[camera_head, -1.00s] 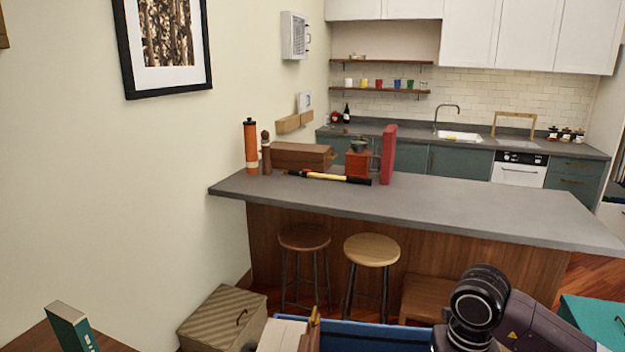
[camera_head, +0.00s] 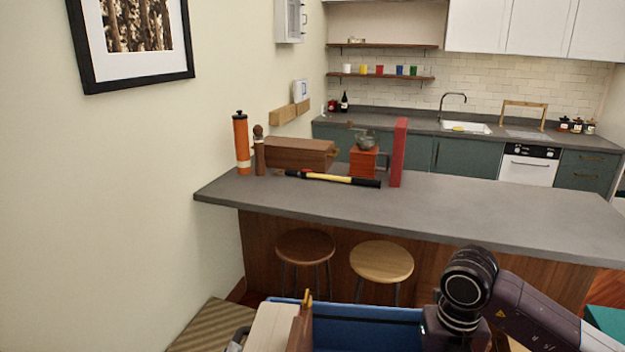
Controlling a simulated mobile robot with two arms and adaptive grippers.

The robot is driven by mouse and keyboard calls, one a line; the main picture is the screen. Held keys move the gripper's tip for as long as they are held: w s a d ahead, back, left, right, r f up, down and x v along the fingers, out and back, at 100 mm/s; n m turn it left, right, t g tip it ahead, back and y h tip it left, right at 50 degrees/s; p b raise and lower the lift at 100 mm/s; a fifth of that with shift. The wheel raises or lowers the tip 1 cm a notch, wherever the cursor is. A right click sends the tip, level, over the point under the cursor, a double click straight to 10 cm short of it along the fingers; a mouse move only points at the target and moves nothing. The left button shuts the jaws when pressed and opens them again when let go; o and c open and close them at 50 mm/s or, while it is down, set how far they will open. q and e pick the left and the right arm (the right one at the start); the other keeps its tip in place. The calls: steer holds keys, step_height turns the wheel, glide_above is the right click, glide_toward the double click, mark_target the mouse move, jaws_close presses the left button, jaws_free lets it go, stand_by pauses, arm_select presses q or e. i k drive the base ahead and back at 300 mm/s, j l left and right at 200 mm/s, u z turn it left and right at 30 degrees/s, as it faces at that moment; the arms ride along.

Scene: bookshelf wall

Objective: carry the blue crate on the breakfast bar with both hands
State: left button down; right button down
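The blue crate (camera_head: 370,312) is at the bottom centre of the head view, in front of the breakfast bar (camera_head: 420,210) and lower than its top. Only its far rim and part of its inside show. Something brown and cream, with a yellow tip, stands at its left end. My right arm comes in from the right and reaches down at the crate's right end. My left arm shows only as a small dark part at the crate's lower left. The fingers of both grippers are out of sight, so their hold on the crate cannot be seen.
The bar's left end holds an orange bottle (camera_head: 242,143), a pepper mill (camera_head: 259,152), a wooden box (camera_head: 298,154), a yellow-black tool (camera_head: 335,179), a coffee grinder (camera_head: 363,161) and a red book (camera_head: 398,152). The bar's middle and right are clear. Two stools (camera_head: 306,245) (camera_head: 382,261) stand before it.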

mark_target(314, 194)
steer(key=i+j, duration=0.2)
steer(key=i, duration=0.3)
steer(key=i+j, duration=0.25)
steer(key=i, duration=0.25)
steer(key=i+j, duration=0.2)
steer(key=i, duration=0.3)
steer(key=i+l, duration=0.1)
steer(key=i, duration=1.55)
